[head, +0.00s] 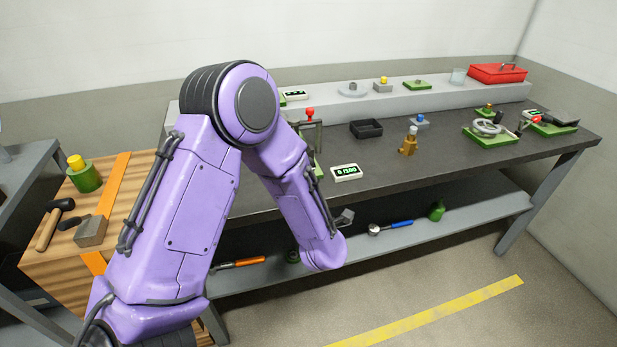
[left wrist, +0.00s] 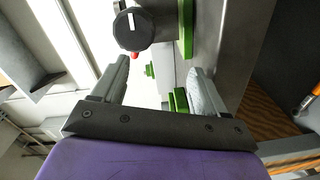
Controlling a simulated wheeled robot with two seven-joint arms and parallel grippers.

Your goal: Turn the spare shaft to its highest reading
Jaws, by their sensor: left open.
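My left gripper (left wrist: 160,68) is open in the left wrist view, with nothing between its fingers. A dark round knob or shaft end (left wrist: 131,31) with a white mark is just past the left finger, apart from the jaws; I cannot tell if it is the spare shaft. In the head view my purple left arm covers part of the bench, and I cannot make out the gripper clearly. A white readout (head: 347,172) with green digits, too small to read surely, stands right of the arm.
A red-knobbed fixture (head: 310,118) is partly behind my arm. A black tray (head: 366,128), a blue-knobbed piece (head: 420,121) and a handwheel on a green base (head: 490,133) are on the dark bench (head: 450,165). Tools lie on the lower shelf (head: 470,208). The bench's front middle is clear.

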